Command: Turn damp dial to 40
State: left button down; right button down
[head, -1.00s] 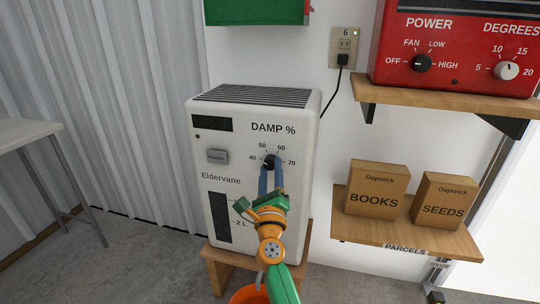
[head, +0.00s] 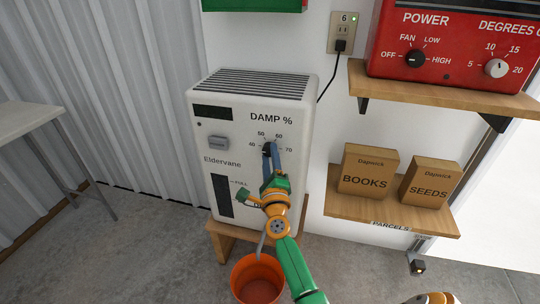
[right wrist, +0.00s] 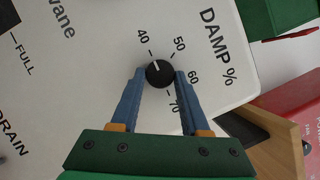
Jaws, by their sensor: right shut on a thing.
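The damp dial (head: 268,147) is a black round knob on the white Eldervane machine (head: 228,150), under the words DAMP %. Its scale runs from 40 to 70. In the right wrist view the knob (right wrist: 160,73) has a white line pointing up and slightly left, close to the 40 tick. My right gripper (head: 269,151) is shut on the knob, its two blue fingers on either side of it in the right wrist view (right wrist: 160,82). My left gripper is not in view.
The machine stands on a wooden stand (head: 222,241). An orange bucket (head: 257,291) sits in front of it. To the right are a shelf (head: 380,209) with two boxes and a red heater (head: 450,50) on a higher shelf. A pale table (head: 25,117) stands at left.

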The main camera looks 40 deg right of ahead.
jog(key=shift+c, duration=2)
grip_release()
jog(key=v, duration=0.7)
